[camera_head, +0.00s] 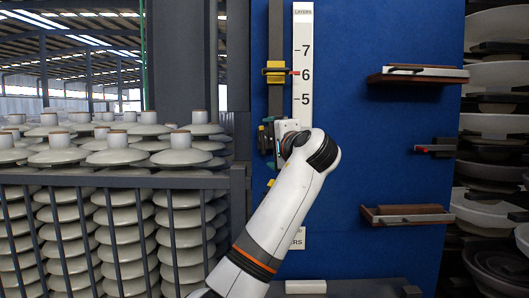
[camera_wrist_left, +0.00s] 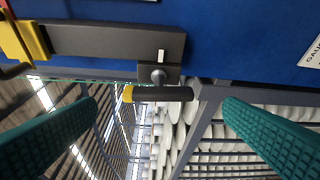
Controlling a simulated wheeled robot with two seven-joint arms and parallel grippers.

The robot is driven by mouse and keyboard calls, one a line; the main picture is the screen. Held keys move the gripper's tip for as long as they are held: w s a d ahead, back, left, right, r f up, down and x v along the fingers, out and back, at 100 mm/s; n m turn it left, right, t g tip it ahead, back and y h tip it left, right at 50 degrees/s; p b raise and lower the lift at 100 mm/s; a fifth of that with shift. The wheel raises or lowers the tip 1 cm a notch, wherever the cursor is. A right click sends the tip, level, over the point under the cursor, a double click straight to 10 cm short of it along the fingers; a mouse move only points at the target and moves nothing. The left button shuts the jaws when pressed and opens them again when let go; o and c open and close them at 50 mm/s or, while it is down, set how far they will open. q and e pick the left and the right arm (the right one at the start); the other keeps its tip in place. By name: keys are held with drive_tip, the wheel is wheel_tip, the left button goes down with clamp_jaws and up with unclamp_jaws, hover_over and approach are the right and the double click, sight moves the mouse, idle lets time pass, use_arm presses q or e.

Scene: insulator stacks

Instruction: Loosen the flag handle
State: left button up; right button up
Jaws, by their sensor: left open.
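In the left wrist view the flag handle (camera_wrist_left: 165,94) is a short dark bar with a yellow end, set crosswise on a round pivot. It lies between the two teal fingers of my left gripper (camera_wrist_left: 160,104), with a clear gap on both sides. The fingers are open and hold nothing. In the head view my left gripper (camera_head: 265,138) is at the dark vertical rail (camera_head: 276,40) on the blue panel, below the yellow slider (camera_head: 275,72). My arm and wrist hide most of the handle's area there. My right gripper is not in view.
A white layer scale (camera_head: 303,60) runs beside the rail, and a red pointer is near 6. Wooden shelves (camera_head: 418,75) holding tools jut from the blue panel (camera_head: 370,135) at right. A dark rack (camera_head: 110,180) with several insulator stacks stands at left.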

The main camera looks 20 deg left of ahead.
use_arm(q)
drive_tip(key=b+v, duration=0.1)
drive_tip(key=v, duration=0.4)
drive_tip(key=shift+s+d+b, duration=0.1)
drive_tip(key=shift+s+b, duration=0.1)
drive_tip(key=shift+b, duration=0.1)
